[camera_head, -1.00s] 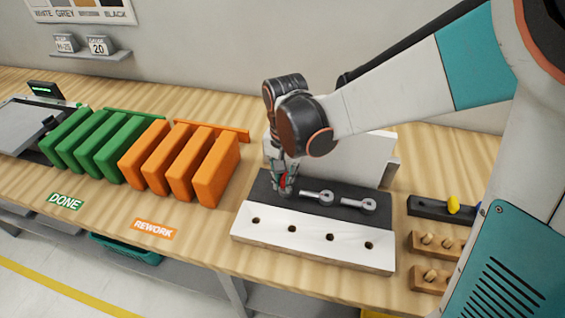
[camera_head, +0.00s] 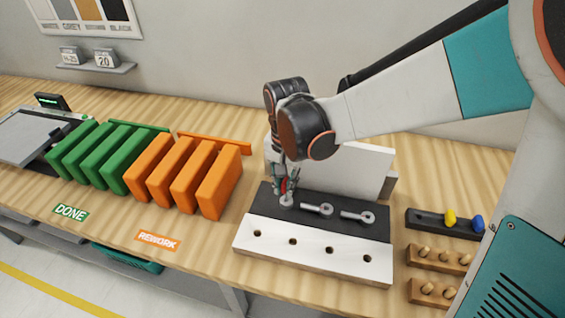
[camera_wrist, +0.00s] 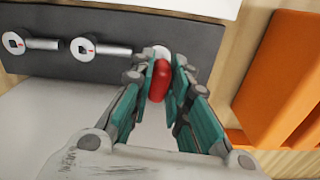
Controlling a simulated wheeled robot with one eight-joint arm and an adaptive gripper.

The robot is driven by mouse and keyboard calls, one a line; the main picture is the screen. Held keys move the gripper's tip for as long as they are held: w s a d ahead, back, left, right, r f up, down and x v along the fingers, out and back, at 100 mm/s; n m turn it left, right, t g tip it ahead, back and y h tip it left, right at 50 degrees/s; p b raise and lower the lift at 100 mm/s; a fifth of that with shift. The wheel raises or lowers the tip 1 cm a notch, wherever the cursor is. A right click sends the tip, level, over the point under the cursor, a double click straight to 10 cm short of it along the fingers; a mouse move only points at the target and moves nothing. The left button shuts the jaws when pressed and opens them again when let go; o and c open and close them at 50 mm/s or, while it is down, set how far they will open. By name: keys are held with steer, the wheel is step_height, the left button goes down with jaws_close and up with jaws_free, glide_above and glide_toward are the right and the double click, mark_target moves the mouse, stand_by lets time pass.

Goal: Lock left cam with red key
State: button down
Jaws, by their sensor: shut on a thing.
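My gripper (camera_head: 285,194) is shut on the red key (camera_wrist: 159,81), which stands between its fingertips in the wrist view. The gripper points down at the left cam (camera_head: 287,202), at the left end of the dark strip (camera_head: 262,199). Part of this cam shows as a pale round edge behind the red key in the wrist view (camera_wrist: 162,51). The fingers and key hide most of it, so I cannot tell whether the key's tip sits in it. The middle cam (camera_head: 325,210) and right cam (camera_head: 367,217) are silver, each with a lever pointing left in the head view.
The white front of the panel (camera_head: 310,262) has a row of holes. A dark key rack (camera_head: 430,224) with a yellow key (camera_head: 450,217) and a blue key (camera_head: 478,222) stands at right, above wooden peg blocks (camera_head: 437,256). Orange panels (camera_head: 218,183) and green panels (camera_head: 95,152) stand at left.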

steer(key=shift+r+p, duration=0.75)
steer(key=shift+r, duration=0.35)
steer(key=shift+s+f, duration=0.1)
